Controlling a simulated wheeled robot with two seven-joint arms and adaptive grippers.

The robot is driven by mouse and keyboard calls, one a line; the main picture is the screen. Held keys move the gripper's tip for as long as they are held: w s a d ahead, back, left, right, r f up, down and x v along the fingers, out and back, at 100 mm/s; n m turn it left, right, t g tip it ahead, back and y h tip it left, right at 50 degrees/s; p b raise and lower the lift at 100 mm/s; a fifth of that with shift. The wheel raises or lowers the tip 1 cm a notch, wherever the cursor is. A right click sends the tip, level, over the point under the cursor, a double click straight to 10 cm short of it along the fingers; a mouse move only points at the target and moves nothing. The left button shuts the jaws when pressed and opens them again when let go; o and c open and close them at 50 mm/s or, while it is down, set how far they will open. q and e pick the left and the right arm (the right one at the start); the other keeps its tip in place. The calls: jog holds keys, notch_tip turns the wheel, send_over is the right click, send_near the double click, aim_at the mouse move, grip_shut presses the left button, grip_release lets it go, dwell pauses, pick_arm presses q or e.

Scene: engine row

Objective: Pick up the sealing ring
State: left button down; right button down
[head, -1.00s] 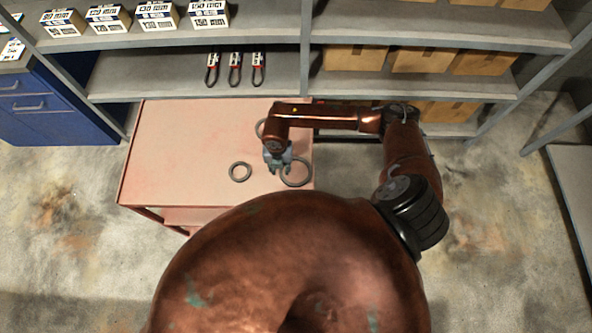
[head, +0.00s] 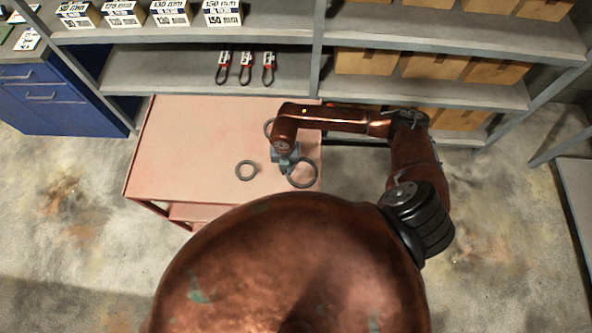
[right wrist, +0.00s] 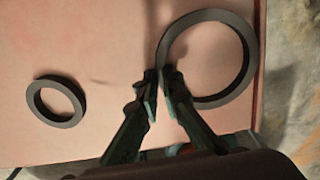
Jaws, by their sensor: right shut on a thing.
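Three dark grey rings lie on the pink cart top (head: 190,135). The large ring (head: 316,175) is near the cart's right edge; it also shows in the right wrist view (right wrist: 251,55). My right gripper (head: 286,171) points down at the large ring's left side. In the right wrist view its fingertips (right wrist: 163,82) are shut on that part of the band. The ring looks flat; I cannot tell whether it is off the surface. The small ring (head: 238,172) lies apart to the left. A third ring (head: 266,128) is partly hidden behind my right arm. My left gripper is not in view.
Behind the cart stands a grey shelf (head: 170,75) with white labelled boxes, several tagged loops (head: 246,68) and cardboard boxes (head: 435,66). A blue cabinet (head: 50,105) is at the left. The cart's left half is clear.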

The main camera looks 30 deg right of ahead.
jog(key=shift+r, duration=0.1)
jog(key=shift+r, duration=0.2)
notch_tip(320, 180, up, 2)
jog(key=shift+w+r+b, duration=0.1)
jog(key=shift+b, duration=0.45)
jog(key=s+a+r+b, duration=0.2)
jog(key=s+a+r, duration=0.5)
jog(key=s+r, duration=0.3)
jog(key=shift+s, duration=1.2)
jog(key=shift+r, duration=0.1)
jog(key=c, duration=2.6)
grip_release()
grip_shut()
